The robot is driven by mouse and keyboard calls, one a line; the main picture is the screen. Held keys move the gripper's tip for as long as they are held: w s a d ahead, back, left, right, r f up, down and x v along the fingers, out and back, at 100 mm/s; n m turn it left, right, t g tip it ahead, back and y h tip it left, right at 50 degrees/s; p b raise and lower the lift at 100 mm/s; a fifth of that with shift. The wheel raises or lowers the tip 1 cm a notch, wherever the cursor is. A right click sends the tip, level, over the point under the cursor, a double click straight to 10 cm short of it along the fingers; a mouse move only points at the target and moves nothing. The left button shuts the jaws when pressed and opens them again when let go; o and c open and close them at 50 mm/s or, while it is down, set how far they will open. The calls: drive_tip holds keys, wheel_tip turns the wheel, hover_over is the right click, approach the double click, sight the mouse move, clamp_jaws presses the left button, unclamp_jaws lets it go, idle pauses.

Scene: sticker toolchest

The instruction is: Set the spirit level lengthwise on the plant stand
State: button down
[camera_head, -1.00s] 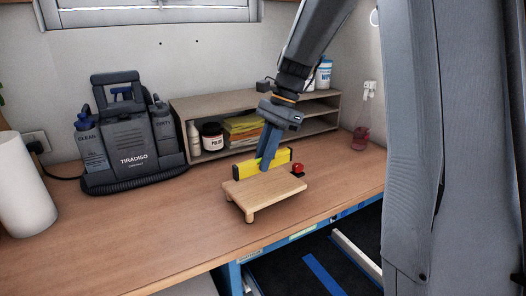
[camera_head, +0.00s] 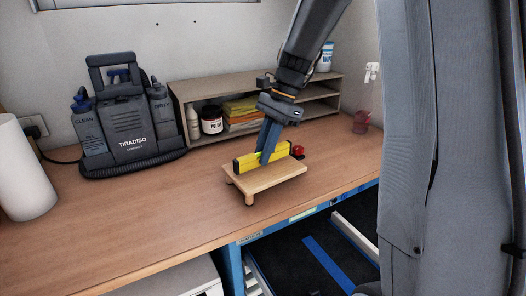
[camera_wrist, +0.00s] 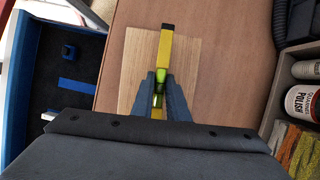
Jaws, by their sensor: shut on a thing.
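The spirit level (camera_head: 248,163) is a yellow bar with dark ends. My gripper (camera_head: 266,158) is shut on it near its middle, with the fingers on either side. In the wrist view the level (camera_wrist: 164,45) runs along the length of the wooden plant stand (camera_wrist: 134,62), roughly over its middle. In the head view the plant stand (camera_head: 268,181) is a low board on short legs on the workbench. The level is upright on edge at the board's top; I cannot tell whether it touches. The gripper hides the level's middle.
A red object (camera_head: 298,152) stands just behind the stand's right end. A grey TIRADISO machine (camera_head: 130,125) is at the left and a shelf (camera_head: 182,98) with a jar (camera_head: 212,120) is behind. The bench front (camera_head: 130,235) is clear.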

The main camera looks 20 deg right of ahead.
drive_tip(key=shift+f, duration=0.45)
idle(0.3)
drive_tip(key=c, duration=1.6)
unclamp_jaws()
drive_tip(key=shift+c, duration=0.2)
